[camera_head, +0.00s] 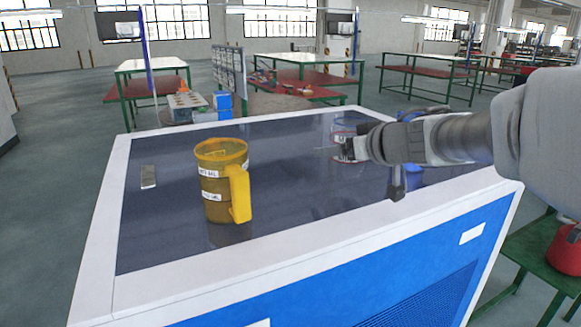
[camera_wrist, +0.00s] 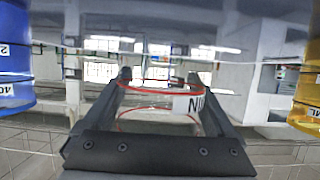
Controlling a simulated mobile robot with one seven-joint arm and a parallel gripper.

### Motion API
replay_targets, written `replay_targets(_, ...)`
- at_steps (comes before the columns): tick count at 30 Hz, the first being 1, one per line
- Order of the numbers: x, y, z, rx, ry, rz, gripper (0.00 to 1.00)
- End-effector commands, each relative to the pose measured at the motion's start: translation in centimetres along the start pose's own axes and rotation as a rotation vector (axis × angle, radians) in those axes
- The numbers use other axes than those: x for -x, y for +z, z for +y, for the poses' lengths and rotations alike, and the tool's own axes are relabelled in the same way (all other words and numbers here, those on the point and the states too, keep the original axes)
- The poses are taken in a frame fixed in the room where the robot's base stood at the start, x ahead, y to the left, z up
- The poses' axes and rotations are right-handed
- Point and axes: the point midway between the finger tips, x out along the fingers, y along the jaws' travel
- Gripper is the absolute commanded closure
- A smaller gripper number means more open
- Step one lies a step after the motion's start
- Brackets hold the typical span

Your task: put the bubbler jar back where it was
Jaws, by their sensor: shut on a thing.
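The bubbler jar (camera_head: 343,126) is clear with red rings and a white label, at the back right of the dark top in the head view. In the wrist view the bubbler jar (camera_wrist: 150,112) sits between the fingers, with part of its label showing. My gripper (camera_head: 357,147) reaches in from the right and is shut on the jar; its fingers also show in the wrist view (camera_wrist: 160,78). The jar looks about upright. Whether its base touches the top is hard to tell, as the gripper and reflections obscure it.
A yellow measuring jug (camera_head: 211,182) stands left of centre on the dark top (camera_head: 170,225). A blue vessel (camera_head: 414,175) is mostly hidden behind my arm. A small flat metallic piece (camera_head: 148,177) lies at the left. The dark top between the yellow jug and my gripper is clear.

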Motion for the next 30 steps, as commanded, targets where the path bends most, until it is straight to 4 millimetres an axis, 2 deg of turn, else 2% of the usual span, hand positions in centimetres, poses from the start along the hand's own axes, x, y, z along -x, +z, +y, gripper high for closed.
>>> replay_targets(1,-0.4,1.0,0.0,-0.001,0.000,0.000,0.91)
replay_targets(6,-1.2,2.9,0.0,-0.001,0.000,-0.001,0.91)
replay_targets(20,-1.3,3.3,0.0,-0.001,-0.001,0.000,0.91)
replay_targets(21,-1.4,3.3,0.0,-0.001,-0.001,-0.001,0.04)
replay_targets(22,-1.3,3.3,0.0,-0.001,-0.001,-0.001,0.00)
replay_targets(30,-1.3,3.2,0.0,-0.001,-0.001,0.000,0.00)
